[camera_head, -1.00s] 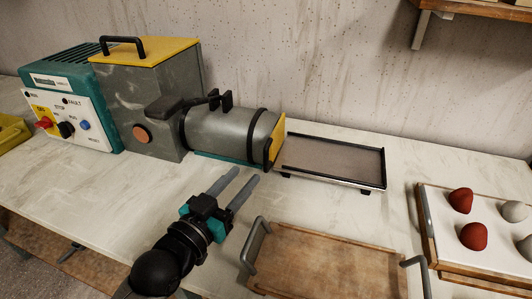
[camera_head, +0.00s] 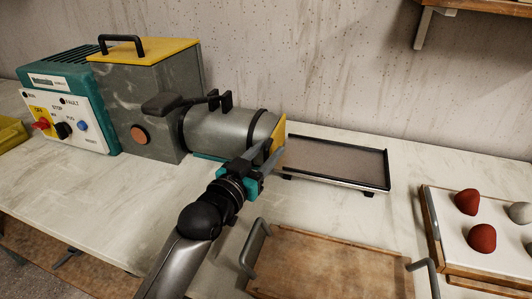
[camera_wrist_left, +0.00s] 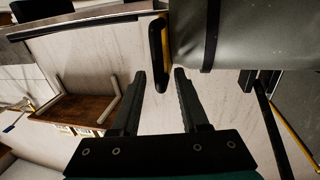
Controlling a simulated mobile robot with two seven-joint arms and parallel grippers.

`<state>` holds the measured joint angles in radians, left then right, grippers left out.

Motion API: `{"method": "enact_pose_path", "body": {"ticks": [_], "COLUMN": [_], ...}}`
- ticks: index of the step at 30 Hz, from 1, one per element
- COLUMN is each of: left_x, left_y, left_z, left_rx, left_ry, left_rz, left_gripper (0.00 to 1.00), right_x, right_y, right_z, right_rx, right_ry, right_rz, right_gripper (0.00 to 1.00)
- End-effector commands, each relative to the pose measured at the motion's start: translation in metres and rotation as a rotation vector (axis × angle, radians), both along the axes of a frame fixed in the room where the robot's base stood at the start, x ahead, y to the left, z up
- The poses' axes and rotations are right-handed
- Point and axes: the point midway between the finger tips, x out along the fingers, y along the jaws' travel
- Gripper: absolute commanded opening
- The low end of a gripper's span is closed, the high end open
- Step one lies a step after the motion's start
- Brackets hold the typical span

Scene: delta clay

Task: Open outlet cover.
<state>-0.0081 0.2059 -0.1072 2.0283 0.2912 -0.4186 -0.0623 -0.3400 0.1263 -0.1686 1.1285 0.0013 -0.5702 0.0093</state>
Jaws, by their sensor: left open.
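The outlet cover (camera_head: 279,137) is a yellow plate on the right end of the grey horizontal barrel (camera_head: 226,132). It looks closed. In the left wrist view its black handle (camera_wrist_left: 157,48) stands upright beside the barrel's end, with a thin yellow edge behind it. My left gripper (camera_head: 273,152) is open at the barrel's outlet end and hides the cover's lower part. In the left wrist view the open fingers (camera_wrist_left: 160,74) point at the handle, whose lower end lies about between the fingertips. Whether they touch it I cannot tell. My right gripper is not in view.
A dark shallow tray (camera_head: 338,164) stands right of the outlet. A wooden tray with grey handles (camera_head: 330,265) lies in front. A white board (camera_head: 455,230) with red and white lumps is at the right. The machine's control box (camera_head: 70,108) stands left.

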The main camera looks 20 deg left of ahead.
Motion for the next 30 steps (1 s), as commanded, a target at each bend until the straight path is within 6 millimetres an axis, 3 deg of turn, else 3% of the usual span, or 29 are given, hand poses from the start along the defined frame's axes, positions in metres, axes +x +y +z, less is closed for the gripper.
{"method": "enact_pose_path", "body": {"ticks": [6, 18, 30], "left_x": [0.0001, -0.0003, -0.0007], "left_y": [0.0, -0.0008, -0.0026], "left_z": [0.0001, 0.0, -0.0002], "left_rx": [0.0, -0.001, -0.003], "left_ry": [0.0, 0.0, 0.001], "left_rz": [0.0, -0.002, -0.006], "left_gripper": [0.43, 0.0, 0.0], "right_x": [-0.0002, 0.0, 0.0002], "right_y": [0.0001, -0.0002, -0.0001], "right_z": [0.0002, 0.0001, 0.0], "right_rx": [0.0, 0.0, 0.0], "right_ry": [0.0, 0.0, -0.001], "right_rz": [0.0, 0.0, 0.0], "right_gripper": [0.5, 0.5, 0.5]}}
